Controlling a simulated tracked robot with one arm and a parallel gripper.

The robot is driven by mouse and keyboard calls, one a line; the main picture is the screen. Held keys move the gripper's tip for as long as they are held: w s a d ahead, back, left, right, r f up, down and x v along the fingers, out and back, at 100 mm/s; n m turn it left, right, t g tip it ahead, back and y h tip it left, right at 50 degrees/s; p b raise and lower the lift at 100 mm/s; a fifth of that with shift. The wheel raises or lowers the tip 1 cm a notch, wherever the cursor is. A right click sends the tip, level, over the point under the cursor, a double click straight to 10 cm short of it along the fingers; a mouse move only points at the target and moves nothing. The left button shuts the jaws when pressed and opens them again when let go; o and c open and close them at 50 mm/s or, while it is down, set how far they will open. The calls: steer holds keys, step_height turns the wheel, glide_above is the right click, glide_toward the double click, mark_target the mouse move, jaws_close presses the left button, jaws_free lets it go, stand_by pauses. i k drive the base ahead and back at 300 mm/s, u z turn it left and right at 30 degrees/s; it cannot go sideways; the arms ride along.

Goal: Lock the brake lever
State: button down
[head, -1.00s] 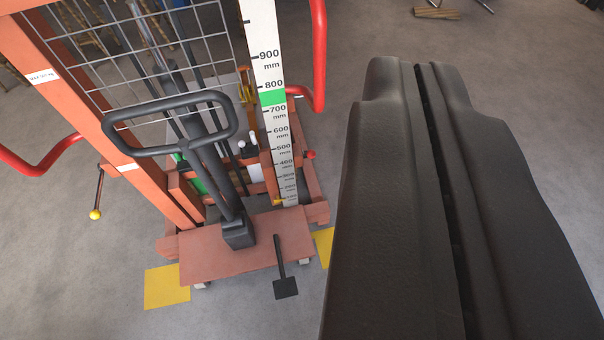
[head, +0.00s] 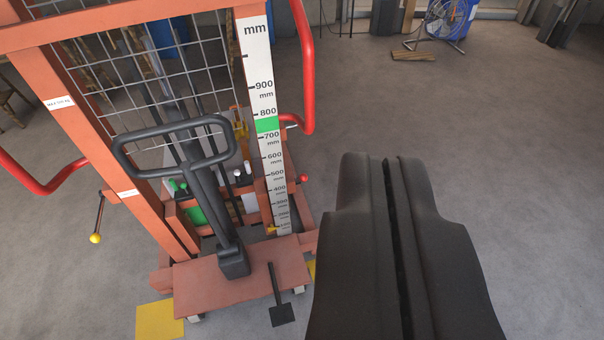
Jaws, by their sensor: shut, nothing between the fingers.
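An orange-red hand lift (head: 241,275) with a black handle loop fills the left of the head view. Its possible levers are a black rod with a flat pedal (head: 282,314) at the front of its base, a thin rod with a yellow knob (head: 95,238) at the left, and a small red knob (head: 303,179) right of the scale. I cannot tell which is the brake lever. My gripper (head: 386,165) is shut and empty at the right of the view, apart from the lift in the picture.
A scale (head: 268,122) with a green mark stands on the lift's right post. Red bars (head: 306,75) stick out at both sides. A yellow floor patch (head: 160,318) lies at front left. A blue fan (head: 447,20) stands far back. The floor at right is clear.

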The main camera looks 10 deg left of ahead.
mark_target(303, 176)
steer(key=u, duration=0.25)
steer(key=i, duration=1)
steer(key=z, duration=0.05)
